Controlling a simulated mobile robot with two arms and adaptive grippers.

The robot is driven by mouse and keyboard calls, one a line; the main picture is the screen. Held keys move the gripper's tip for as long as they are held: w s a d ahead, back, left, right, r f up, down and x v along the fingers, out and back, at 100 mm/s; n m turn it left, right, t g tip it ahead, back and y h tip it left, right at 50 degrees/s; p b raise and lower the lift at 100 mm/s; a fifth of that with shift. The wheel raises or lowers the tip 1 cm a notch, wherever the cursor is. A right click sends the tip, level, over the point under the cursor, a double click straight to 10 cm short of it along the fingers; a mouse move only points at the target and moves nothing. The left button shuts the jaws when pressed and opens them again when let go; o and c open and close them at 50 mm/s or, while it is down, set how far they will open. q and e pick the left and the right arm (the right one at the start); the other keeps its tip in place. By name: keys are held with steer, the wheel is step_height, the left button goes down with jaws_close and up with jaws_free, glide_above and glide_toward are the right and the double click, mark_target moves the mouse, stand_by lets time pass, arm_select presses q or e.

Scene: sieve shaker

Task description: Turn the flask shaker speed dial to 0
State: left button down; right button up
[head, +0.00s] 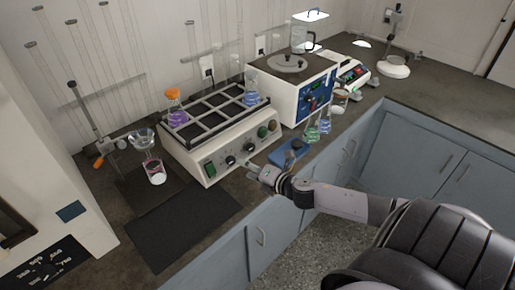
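The flask shaker (207,154) is a white box on the counter with a black rack on top holding a purple flask (177,115) and a bluish flask (251,94). Its front panel has a green switch (210,168) and dark dials, among them a left dial (230,160) and a middle dial (250,147). The dial markings are too small to read. My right gripper (251,167) comes in from the right, just in front of and below these dials. It seems apart from them. Its fingers are too small to judge. My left gripper is not in view.
A white and blue machine (303,87) stands right of the shaker. Small flasks (312,131) and a blue pad (289,152) sit near the counter's front edge. A beaker with reddish liquid (156,174) and a dark mat (183,227) lie to the left.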

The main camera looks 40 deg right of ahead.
steer(key=v, duration=0.4)
stand_by(0.6)
